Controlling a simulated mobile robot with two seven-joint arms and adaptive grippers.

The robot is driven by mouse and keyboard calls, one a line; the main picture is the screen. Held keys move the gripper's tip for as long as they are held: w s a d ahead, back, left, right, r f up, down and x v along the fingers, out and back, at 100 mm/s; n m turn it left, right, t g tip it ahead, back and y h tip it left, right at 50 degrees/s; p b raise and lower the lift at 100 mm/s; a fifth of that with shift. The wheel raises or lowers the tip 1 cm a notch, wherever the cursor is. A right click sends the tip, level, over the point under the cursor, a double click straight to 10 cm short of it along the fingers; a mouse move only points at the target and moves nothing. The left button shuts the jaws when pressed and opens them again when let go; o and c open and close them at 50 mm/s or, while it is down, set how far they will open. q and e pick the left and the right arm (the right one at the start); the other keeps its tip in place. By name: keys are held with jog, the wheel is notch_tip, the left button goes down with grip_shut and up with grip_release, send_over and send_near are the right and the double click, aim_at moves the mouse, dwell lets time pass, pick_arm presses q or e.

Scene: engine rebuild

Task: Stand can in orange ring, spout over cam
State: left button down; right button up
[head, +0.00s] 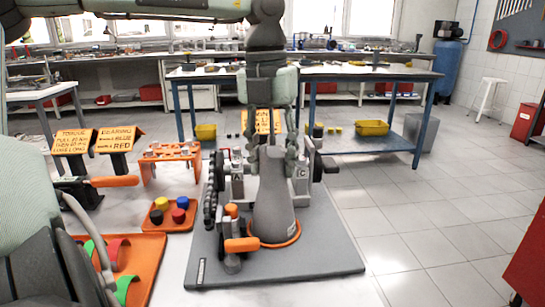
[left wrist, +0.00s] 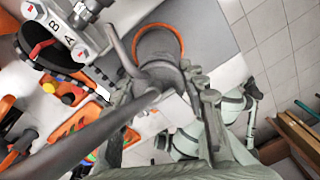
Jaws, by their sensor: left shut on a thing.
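The grey can (head: 274,212) stands upright on the grey mat, with the orange ring (head: 293,238) showing around its base. It cannot be told whether the can is fully seated. In the left wrist view the ring (left wrist: 178,36) curves around the can's (left wrist: 158,48) far end. My left gripper (head: 272,150) is above the can, shut on its upper part. A long dark bar (left wrist: 75,133), likely the spout, runs to the lower left in the left wrist view. The dark lobed camshaft (head: 210,197) is left of the can; the spout's place over it is unclear. My right gripper is not in view.
The engine parts stand behind and beside the can on the mat (head: 325,262). An orange-handled tool (head: 241,245) is close at the can's front left. A tray of coloured cups (head: 168,214) lies left. The mat's right side is free.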

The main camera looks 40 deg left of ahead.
aim_at(268, 145)
pick_arm(q)
jog(key=c, duration=0.9)
grip_release()
jog(key=shift+o, duration=0.2)
jog(key=shift+r, duration=0.1)
jog(key=r, duration=1.2)
jog(key=shift+s+a, duration=0.2)
jog(key=shift+a, duration=0.1)
